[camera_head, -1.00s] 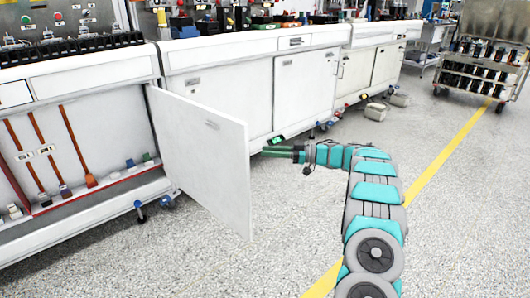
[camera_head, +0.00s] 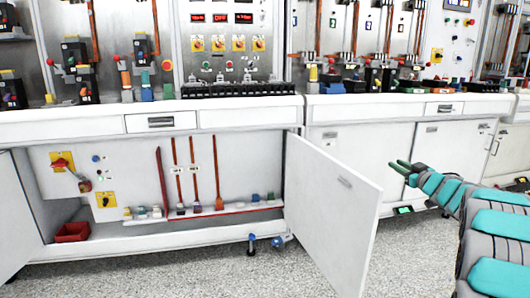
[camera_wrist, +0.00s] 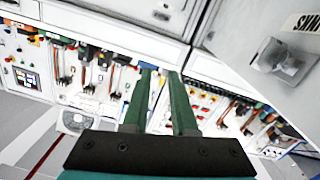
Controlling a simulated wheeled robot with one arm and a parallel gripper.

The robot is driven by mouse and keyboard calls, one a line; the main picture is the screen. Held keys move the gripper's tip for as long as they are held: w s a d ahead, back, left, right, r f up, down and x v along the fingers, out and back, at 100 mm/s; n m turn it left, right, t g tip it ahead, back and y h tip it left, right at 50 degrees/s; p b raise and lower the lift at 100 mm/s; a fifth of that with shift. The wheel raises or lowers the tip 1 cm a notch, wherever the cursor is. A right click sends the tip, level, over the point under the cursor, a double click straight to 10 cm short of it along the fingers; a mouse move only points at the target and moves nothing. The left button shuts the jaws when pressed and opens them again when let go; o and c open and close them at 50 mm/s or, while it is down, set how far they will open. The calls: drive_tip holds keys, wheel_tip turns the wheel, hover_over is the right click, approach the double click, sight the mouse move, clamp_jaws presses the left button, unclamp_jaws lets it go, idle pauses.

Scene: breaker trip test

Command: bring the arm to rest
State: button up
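My gripper (camera_head: 397,164) shows at the right of the head view, its two thin green fingers pointing left and spread a little apart. It is beside the right, open cabinet door (camera_head: 335,215), in front of the closed cabinet fronts; whether it touches anything cannot be told for sure, but no contact shows. In the wrist view the gripper's fingers (camera_wrist: 158,72) have a gap between them with nothing held. My teal and grey arm reaches in from the right edge of the head view.
A workbench (camera_head: 210,118) with breakers and panels runs above. A pale panel with a metal fitting (camera_wrist: 282,62) looms close in the wrist view. Speckled floor (camera_head: 200,280) is clear in front.

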drive_tip(key=s+a+r+m+g+h, duration=0.1)
drive_tip(key=s+a+m+g+h, duration=0.2)
drive_tip(key=s+m+g+h, duration=0.65)
drive_tip(key=s+a+f+n+g+y, duration=0.1)
drive_tip(key=s+a+f, duration=0.4)
drive_tip(key=s, duration=1.2)
drive_tip(key=s+a+f+n+g+y, duration=0.2)
drive_tip(key=s+a+f+g, duration=0.3)
drive_tip(key=s+a, duration=0.8)
drive_tip(key=s+a+f+n+g+y, duration=0.2)
drive_tip(key=s+a+f, duration=0.4)
drive_tip(key=s, duration=1.6)
drive_tip(key=a+g+y, duration=0.1)
drive_tip(key=a, duration=0.2)
drive_tip(key=shift+s+f, duration=0.25)
drive_tip(key=shift+f, duration=0.1)
